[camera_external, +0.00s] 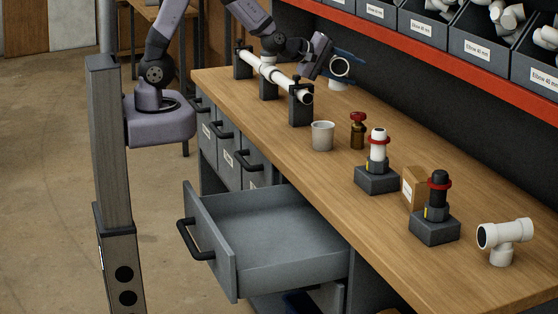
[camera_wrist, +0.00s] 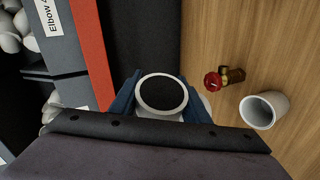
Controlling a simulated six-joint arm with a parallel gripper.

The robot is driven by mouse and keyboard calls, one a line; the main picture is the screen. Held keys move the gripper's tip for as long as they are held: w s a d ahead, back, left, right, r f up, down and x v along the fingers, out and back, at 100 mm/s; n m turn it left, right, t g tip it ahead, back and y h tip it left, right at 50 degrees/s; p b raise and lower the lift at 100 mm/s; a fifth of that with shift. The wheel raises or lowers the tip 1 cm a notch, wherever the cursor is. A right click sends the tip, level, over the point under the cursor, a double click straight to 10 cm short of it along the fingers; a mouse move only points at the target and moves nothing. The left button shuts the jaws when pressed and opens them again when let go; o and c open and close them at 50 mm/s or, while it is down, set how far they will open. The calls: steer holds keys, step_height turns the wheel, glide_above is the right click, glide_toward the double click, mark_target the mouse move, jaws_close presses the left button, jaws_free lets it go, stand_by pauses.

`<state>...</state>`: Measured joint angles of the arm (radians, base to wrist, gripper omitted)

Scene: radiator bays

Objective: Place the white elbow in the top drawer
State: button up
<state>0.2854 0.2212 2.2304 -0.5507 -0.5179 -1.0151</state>
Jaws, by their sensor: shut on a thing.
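The white elbow (camera_external: 338,84) is at the back of the workbench, near the dark back wall. My gripper (camera_external: 341,67) is shut on it, with blue fingers on either side. In the wrist view the elbow (camera_wrist: 160,113) shows its round dark opening between the blue fingers (camera_wrist: 162,95). I cannot tell whether the elbow touches the bench or is just above it. The top drawer (camera_external: 280,245) is pulled out at the front of the bench, in the lower middle of the external view. Its visible inside is empty.
A white pipe (camera_external: 272,72) on dark stands lies beside my arm. A grey cup (camera_external: 322,136), a red-handled valve (camera_external: 357,131), two fitting stands (camera_external: 376,179) (camera_external: 435,226), a cardboard box (camera_external: 413,187) and a white tee (camera_external: 504,240) stand along the bench. Bins (camera_external: 424,36) line the red-edged shelf.

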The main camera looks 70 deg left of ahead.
steer(key=shift+s+d+n+y, duration=0.4)
steer(key=shift+s+y, duration=0.05)
steer(key=shift+y, duration=0.15)
steer(key=s+d+f+n+g+y+b, duration=0.1)
steer(key=s+f+n+y, duration=0.25)
steer(key=s, duration=0.55)
steer(key=s+d+f+n+g+y+b, duration=0.15)
steer(key=s+f, duration=0.25)
steer(key=s, duration=0.5)
steer(key=s+d+f+n+g+y+b, duration=0.1)
steer(key=s+f+n+g+y, duration=0.2)
steer(key=s, duration=0.7)
step_height(320, 180, down, 18)
steer(key=t, duration=0.1)
steer(key=shift+w+a+f+n, duration=0.25)
steer(key=shift+w+n, duration=0.05)
steer(key=shift+w, duration=0.1)
steer(key=shift+f+b, duration=0.15)
steer(key=shift+b, duration=0.15)
steer(key=shift+f+b, duration=2.7)
steer(key=shift+f, duration=0.55)
steer(key=shift+f+b, duration=0.45)
steer(key=shift+f, duration=0.1)
steer(key=o, duration=1.3)
steer(key=shift+c, duration=0.2)
